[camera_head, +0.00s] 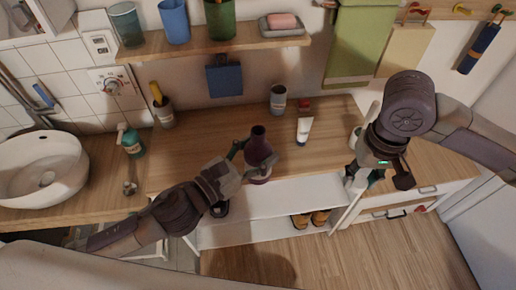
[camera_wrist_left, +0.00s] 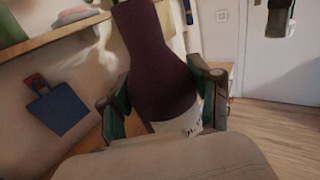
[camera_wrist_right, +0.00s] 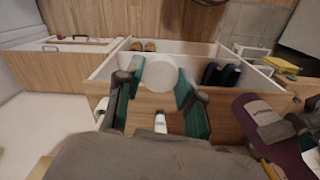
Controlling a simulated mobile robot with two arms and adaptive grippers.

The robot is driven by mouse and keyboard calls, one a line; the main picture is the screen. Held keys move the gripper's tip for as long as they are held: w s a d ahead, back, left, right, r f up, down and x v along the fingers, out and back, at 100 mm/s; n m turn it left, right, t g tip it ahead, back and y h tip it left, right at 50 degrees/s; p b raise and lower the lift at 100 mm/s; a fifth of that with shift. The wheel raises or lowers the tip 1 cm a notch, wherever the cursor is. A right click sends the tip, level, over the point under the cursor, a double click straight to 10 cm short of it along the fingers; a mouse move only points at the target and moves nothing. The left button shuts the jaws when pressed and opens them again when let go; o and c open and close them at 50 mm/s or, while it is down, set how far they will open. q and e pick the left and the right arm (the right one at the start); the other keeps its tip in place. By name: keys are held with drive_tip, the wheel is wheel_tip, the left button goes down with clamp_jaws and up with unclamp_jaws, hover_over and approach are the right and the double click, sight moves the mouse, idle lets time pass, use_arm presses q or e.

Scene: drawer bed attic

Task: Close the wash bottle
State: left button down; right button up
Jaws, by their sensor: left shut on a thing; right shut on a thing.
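The purple wash bottle (camera_head: 260,148) is upright, its dark open mouth facing up, in front of the wooden counter. My left gripper (camera_head: 251,162) is shut around its body. The bottle fills the middle of the left wrist view (camera_wrist_left: 160,70), with a white label low on it, and it shows at the right of the right wrist view (camera_wrist_right: 258,112). My right gripper (camera_wrist_right: 156,100) is shut on a round white lid-like piece (camera_wrist_right: 160,74), seen between its fingers. It is to the right of the bottle, apart from it.
On the counter (camera_head: 200,160) stand a white tube (camera_head: 304,130), a grey-blue container (camera_head: 278,99) and a brush cup (camera_head: 163,112). A soap dispenser (camera_head: 131,141) stands by the basin (camera_head: 40,170). A wall shelf (camera_head: 215,50) hangs above. Below are an open white compartment (camera_head: 265,205) and shoes (camera_head: 310,219).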

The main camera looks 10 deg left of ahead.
drive_tip(key=w+a+r+n, duration=0.1)
drive_tip(key=w+a+r, duration=0.1)
drive_tip(key=a+r, duration=0.3)
drive_tip(key=w+a+r+n, duration=0.2)
drive_tip(key=w+a, duration=0.1)
drive_tip(key=a, duration=0.3)
wheel_tip(320, 180, up, 8)
drive_tip(key=n, duration=0.3)
hover_over(257, 130)
drive_tip(key=shift+r, duration=0.1)
drive_tip(key=shift+f, duration=2.05)
drive_tip(key=shift+f, duration=0.85)
drive_tip(key=shift+f, duration=0.55)
drive_tip(key=shift+m, duration=0.4)
